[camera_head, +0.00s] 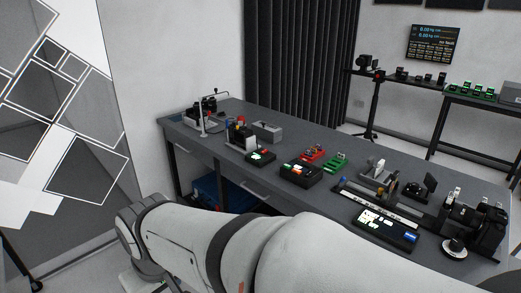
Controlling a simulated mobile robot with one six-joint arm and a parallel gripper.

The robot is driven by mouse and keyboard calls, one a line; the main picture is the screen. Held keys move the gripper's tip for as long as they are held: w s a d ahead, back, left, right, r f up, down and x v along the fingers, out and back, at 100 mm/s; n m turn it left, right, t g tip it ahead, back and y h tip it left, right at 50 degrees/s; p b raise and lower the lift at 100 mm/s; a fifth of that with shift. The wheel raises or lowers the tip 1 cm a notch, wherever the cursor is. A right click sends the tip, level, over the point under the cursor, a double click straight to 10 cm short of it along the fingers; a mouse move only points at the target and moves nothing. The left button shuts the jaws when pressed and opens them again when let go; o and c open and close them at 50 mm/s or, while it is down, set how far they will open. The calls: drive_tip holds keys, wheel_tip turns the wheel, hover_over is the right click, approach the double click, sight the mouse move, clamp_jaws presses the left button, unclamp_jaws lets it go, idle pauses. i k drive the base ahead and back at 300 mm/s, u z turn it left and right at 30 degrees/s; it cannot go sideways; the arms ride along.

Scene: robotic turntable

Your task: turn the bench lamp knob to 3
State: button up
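A thin pale post with a side arm (201,118) stands near the left end of the grey workbench (225,170); it may be the bench lamp, but it is too small to be sure. I cannot make out a lamp knob or any numbers on one. A small round black thing with a pale top (455,246) sits at the bench's right front; I cannot tell whether it is a knob. My white arm crosses the bottom of the view in front of the bench. My gripper is not in view.
The bench holds a grey open box (267,131), red (313,154) and green (335,162) trays, a black panel with lit displays (386,229) and dark devices at right (487,226). A blue bin (208,190) is underneath. A black curtain (300,65) hangs behind.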

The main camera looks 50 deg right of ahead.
sight(415, 187)
drive_tip(key=z, duration=0.2)
drive_tip(key=i, duration=0.15)
drive_tip(key=z, duration=3.4)
drive_tip(key=i, duration=1)
drive_tip(key=u, duration=0.05)
